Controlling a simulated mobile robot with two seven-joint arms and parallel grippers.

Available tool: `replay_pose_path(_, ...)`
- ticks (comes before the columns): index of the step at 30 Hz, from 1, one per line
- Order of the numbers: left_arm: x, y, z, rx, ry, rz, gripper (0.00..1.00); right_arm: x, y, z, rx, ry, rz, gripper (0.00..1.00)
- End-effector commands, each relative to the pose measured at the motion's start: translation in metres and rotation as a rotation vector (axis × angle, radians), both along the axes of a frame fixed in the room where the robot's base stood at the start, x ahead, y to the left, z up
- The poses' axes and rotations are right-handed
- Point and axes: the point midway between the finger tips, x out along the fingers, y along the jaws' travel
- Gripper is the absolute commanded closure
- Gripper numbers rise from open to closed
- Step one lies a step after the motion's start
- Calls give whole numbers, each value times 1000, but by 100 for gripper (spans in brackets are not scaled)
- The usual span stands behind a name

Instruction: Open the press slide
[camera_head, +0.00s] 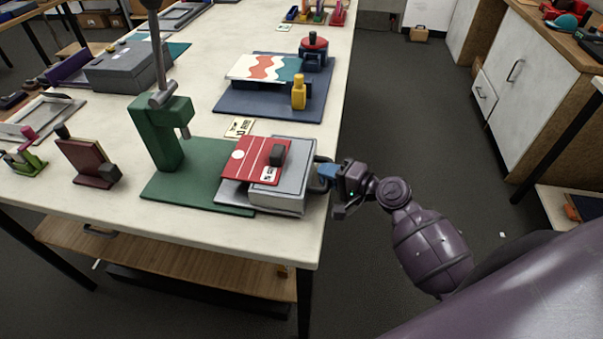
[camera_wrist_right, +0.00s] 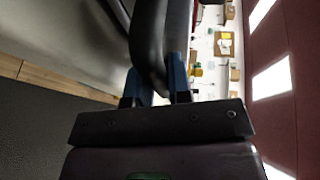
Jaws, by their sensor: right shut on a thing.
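A green press (camera_head: 170,150) stands on the table on its green base plate (camera_head: 180,190). The grey press slide (camera_head: 285,193) lies at the base's right side, and a red board (camera_head: 250,160) with a white dot and a dark block lies over its left part. My right gripper (camera_head: 324,172) is at the slide's right side, its blue fingers around a dark handle there. In the right wrist view the fingers (camera_wrist_right: 163,85) are shut on the dark curved handle (camera_wrist_right: 148,45). My left gripper does not show.
A blue mat (camera_head: 270,105) with a wavy-patterned board, a yellow piece (camera_head: 299,92) and a red-and-blue tool stands behind. A grey box (camera_head: 128,66) and a small brown stand (camera_head: 88,162) are at left.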

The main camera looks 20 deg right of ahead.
Motion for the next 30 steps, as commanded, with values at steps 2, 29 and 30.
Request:
replay_pose_path(2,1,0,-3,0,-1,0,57,-6,-8,-2,-4,2,-1,100)
replay_pose_path(29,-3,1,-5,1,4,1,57,-12,-14,0,-1,1,-1,57)
replay_pose_path(30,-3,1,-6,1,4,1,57,-14,-16,1,-1,1,-1,57)
